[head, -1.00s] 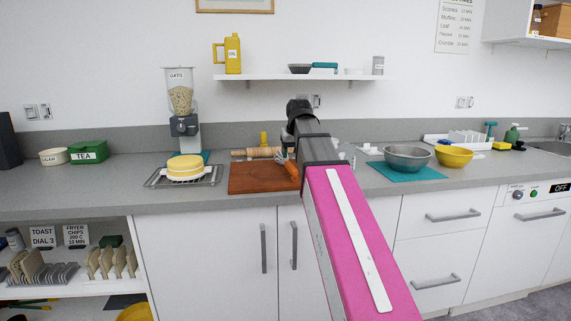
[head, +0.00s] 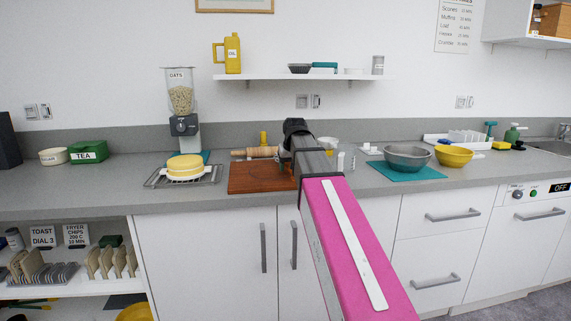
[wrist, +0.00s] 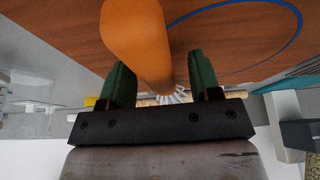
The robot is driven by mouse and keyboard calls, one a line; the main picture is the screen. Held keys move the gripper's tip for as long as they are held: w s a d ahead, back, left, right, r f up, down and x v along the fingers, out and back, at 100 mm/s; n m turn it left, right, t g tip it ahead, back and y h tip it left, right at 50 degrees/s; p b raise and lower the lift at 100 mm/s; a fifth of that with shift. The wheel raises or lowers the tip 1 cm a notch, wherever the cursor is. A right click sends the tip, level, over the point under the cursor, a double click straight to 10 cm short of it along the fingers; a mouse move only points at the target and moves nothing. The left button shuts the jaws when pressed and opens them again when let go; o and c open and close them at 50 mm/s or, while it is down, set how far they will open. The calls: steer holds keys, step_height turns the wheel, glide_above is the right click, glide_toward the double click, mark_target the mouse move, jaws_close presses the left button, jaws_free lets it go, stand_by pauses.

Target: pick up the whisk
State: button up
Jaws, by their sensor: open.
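The whisk (wrist: 136,38) has a thick orange handle and pale wires. In the wrist view its handle runs between the two green fingers of my gripper (wrist: 160,64), with the wires beyond them. The fingers are open, one on each side, with a gap visible at the right finger. Contact on the left side cannot be told. The brown chopping board (wrist: 225,50) lies behind the whisk and also shows in the head view (head: 258,180). In the head view my arm hides the whisk and most of the gripper.
A rolling pin (head: 256,153) lies behind the board. A yellow cake (head: 185,168) on a rack stands left, near the oats dispenser (head: 183,124). A grey bowl (head: 407,157) on a teal mat and a yellow bowl (head: 453,156) stand right. A shelf (head: 300,77) hangs above.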

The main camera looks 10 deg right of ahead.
steer(key=shift+f, duration=0.25)
stand_by(0.4)
steer(key=shift+c, duration=0.3)
steer(key=c, duration=1)
